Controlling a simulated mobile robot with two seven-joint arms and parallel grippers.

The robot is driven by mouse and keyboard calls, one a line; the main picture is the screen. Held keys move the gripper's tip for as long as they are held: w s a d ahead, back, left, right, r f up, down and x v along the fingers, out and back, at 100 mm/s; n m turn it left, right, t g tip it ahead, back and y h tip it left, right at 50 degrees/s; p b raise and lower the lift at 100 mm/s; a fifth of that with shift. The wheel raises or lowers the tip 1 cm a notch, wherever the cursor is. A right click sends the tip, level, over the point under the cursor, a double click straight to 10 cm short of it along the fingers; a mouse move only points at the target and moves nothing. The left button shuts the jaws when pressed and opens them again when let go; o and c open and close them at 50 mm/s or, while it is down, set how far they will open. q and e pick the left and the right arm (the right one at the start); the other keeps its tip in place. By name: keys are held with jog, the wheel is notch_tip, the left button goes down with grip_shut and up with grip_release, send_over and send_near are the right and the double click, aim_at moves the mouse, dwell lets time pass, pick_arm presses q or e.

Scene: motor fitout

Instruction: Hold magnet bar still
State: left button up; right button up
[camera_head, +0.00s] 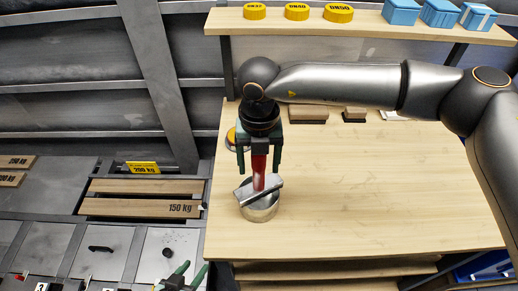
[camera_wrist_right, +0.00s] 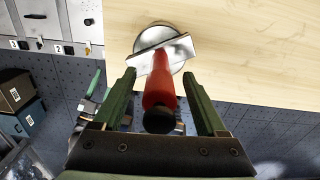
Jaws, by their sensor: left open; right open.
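A red handle with a black end (camera_wrist_right: 160,92) stands upright from a flat grey metal bar (camera_wrist_right: 180,47); I take these together as the magnet bar. The bar lies across the top of a round metal housing (camera_head: 261,213) near the table's left front edge. My right gripper (camera_head: 259,172) points down over the handle, open, one green finger on each side. In the right wrist view (camera_wrist_right: 160,85), gaps show between handle and fingers. My left gripper (camera_head: 193,273) is open and empty, low at the picture's bottom edge, off the table's left side.
The wooden table (camera_head: 380,190) is mostly clear right of the housing. Wooden blocks (camera_head: 308,113) lie at its back, and a round yellow-and-metal part (camera_head: 231,138) at its back left. A shelf (camera_head: 360,27) above holds yellow discs and blue boxes. Drawers (camera_head: 100,250) stand at left.

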jog(key=shift+f, duration=0.2)
grip_shut()
dwell(0.6)
dwell(0.7)
jog(key=c, duration=0.7)
grip_release()
grip_shut()
pick_arm(q)
grip_shut()
